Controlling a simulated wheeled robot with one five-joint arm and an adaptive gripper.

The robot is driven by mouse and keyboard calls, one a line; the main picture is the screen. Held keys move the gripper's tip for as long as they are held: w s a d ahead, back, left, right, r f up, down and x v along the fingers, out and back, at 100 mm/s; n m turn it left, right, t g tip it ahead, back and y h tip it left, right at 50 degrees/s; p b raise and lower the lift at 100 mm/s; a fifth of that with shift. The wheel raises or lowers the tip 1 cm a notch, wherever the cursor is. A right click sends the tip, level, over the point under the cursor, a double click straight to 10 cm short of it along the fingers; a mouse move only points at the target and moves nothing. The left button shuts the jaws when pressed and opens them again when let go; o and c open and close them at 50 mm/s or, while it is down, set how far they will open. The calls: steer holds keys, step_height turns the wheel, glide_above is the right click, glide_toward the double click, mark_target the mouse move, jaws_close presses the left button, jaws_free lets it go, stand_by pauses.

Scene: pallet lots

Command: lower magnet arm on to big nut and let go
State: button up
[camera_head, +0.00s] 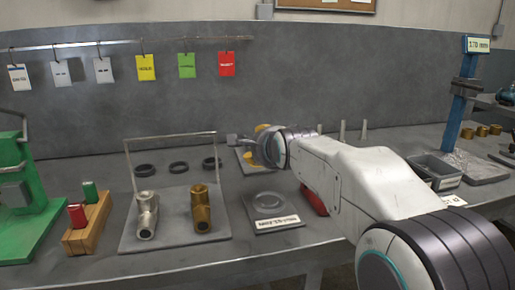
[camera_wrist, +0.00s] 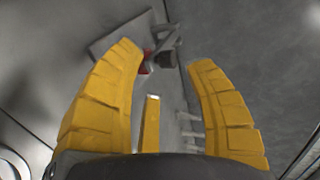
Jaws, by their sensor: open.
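My gripper (camera_wrist: 166,57) is open, its two yellow fingers spread with nothing clasped between them. In the head view my gripper (camera_head: 256,143) is over the back middle of the bench, mostly hidden behind my wrist. A grey bar-like part with a dark block (camera_wrist: 166,58), perhaps the magnet arm, shows beyond the fingertips in the wrist view, with a red patch beside it. A small grey piece (camera_head: 236,140) sticks out left of the gripper in the head view. I cannot make out the big nut in either view.
A plate with two pipe fittings (camera_head: 201,208) and a wire frame stands left of centre. A labelled plate with a round recess (camera_head: 268,200) lies in front of my gripper. Black rings (camera_head: 178,168) lie behind the fittings. A blue post (camera_head: 462,105) stands at right.

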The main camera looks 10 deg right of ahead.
steer(key=v, duration=0.7)
steer(key=shift+s, duration=0.3)
steer(key=shift+r, duration=0.1)
steer(key=s+r+n+g+p, duration=0.3)
steer(key=s+n+p, duration=0.3)
steer(key=s+p, duration=0.4)
steer(key=s+r+n+g+p, duration=0.3)
steer(key=s+p, duration=0.6)
steer(key=p, duration=0.6)
steer(key=s+r+n+g+p, duration=0.4)
steer(key=s+r+n+p, duration=0.3)
steer(key=p, duration=0.5)
steer(key=shift+s+d+n+p, duration=0.25)
steer(key=shift+s+n, duration=0.75)
steer(key=shift+s, duration=0.85)
steer(key=shift+r, duration=0.15)
steer(key=shift+c, duration=0.3)
